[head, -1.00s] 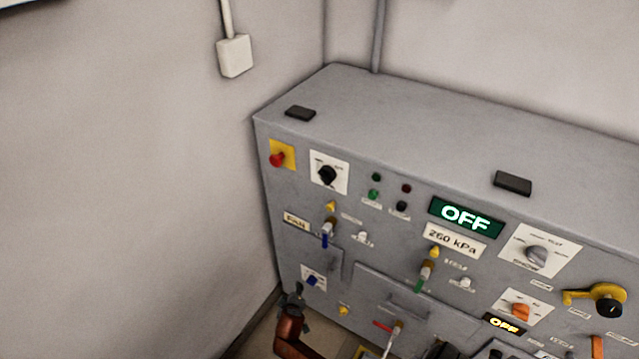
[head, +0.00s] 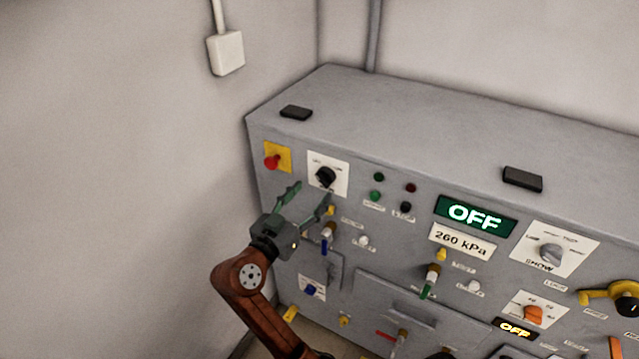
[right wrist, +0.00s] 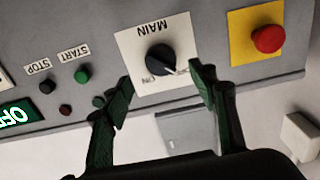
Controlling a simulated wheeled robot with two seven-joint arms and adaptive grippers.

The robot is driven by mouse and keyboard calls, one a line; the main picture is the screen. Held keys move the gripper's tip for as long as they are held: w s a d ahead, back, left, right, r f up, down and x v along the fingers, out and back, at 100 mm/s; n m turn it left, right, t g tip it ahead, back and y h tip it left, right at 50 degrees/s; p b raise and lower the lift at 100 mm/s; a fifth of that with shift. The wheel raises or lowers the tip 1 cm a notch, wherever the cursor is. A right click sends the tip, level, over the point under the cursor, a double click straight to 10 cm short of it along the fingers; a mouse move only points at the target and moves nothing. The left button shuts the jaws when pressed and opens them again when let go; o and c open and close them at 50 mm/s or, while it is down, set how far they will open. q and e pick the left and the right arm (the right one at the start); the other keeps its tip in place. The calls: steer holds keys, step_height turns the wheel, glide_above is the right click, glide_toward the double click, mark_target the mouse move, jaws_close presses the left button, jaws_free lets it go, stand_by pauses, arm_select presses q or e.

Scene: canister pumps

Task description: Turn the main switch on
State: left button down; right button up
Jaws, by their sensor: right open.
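The main switch (head: 326,176) is a black rotary knob on a white plate at the upper left of the grey cabinet front. In the right wrist view the knob (right wrist: 161,60) sits on its plate labelled MAIN, with its pointer toward the lettering at the plate's edge. My right gripper (head: 312,194) is open, just in front of and below the knob in the head view. In the right wrist view its green fingers (right wrist: 160,88) stand apart on either side of the knob, with nothing between them; contact cannot be told. My left gripper is not in view.
A red emergency button (head: 272,161) on a yellow plate is left of the switch. Green and black push buttons (head: 376,195) are right of it. A green display (head: 475,216) reads OFF. Valve handles (head: 327,240) stick out below. The wall is close on the left.

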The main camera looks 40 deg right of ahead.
mark_target(321, 182)
steer(key=x, duration=0.6)
steer(key=shift+f, duration=0.1)
steer(key=c, duration=1.2)
